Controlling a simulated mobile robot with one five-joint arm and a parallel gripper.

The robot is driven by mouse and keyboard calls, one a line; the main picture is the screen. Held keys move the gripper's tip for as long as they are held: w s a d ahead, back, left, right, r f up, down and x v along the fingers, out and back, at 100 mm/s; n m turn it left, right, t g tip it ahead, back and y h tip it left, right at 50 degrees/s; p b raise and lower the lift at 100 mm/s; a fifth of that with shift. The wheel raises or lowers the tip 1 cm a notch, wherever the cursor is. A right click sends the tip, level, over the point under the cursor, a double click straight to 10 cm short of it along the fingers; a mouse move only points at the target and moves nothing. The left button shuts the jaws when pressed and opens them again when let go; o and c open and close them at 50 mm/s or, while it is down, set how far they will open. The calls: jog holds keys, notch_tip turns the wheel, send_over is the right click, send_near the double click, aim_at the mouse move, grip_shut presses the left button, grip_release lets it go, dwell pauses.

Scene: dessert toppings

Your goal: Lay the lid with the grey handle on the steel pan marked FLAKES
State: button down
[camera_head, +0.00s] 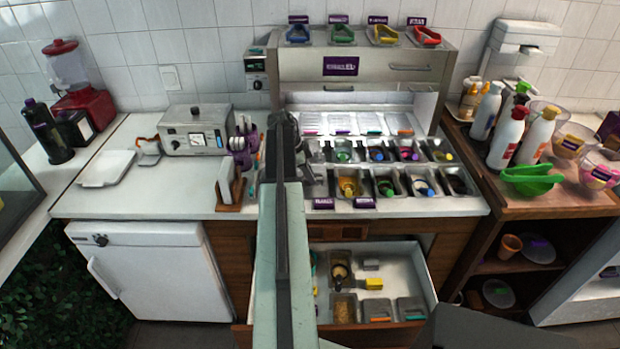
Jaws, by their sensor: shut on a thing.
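My arm rises through the middle of the view, and my gripper (308,170) is over the left end of the front pan row. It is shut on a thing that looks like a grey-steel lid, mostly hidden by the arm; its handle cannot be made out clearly. Purple labels stand along the front edge of the counter, and the left one (323,203) seems to read FLAKES, though the print is small. The steel pan behind it is largely covered by the gripper. I cannot tell whether the lid touches the pan.
Neighbouring pans (387,187) hold toppings and coloured scoops. Lids with coloured handles (384,36) sit on top of the cabinet. An open drawer (410,270) below holds pans and lids. Bottles (507,136) and bowls stand at the right; a toaster-like machine (194,130) stands at the left.

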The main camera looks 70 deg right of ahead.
jog(key=c, duration=1.4)
grip_release()
jog(key=shift+w, duration=0.1)
jog(key=c, duration=0.4)
jog(key=shift+o, duration=0.2)
notch_tip(320, 180, up, 8)
jog(key=p, duration=0.8)
jog(key=shift+w+r, duration=0.1)
